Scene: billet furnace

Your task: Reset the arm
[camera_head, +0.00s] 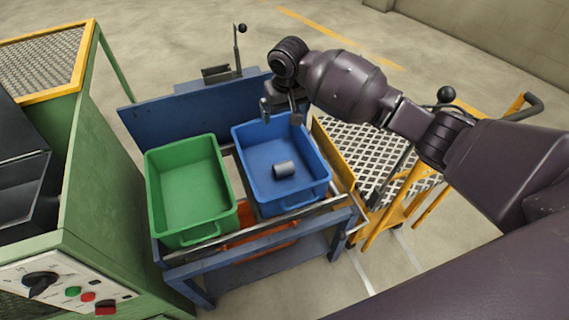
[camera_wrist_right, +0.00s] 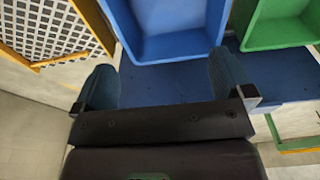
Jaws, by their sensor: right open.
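My right arm (camera_head: 345,88) reaches in from the right in the head view. Its right gripper (camera_head: 281,112) hangs over the far edge of the blue bin, open and empty. In the right wrist view the two fingers stand wide apart with nothing between them, and the right gripper (camera_wrist_right: 165,85) faces the blue bin's edge. My left gripper is in neither view.
A green empty bin (camera_head: 190,190) stands left of the blue bin on a blue stand (camera_head: 265,254). A yellow cart with a mesh deck (camera_head: 365,150) is on the right. A green machine with a control panel (camera_head: 60,275) is on the left. Open floor lies behind.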

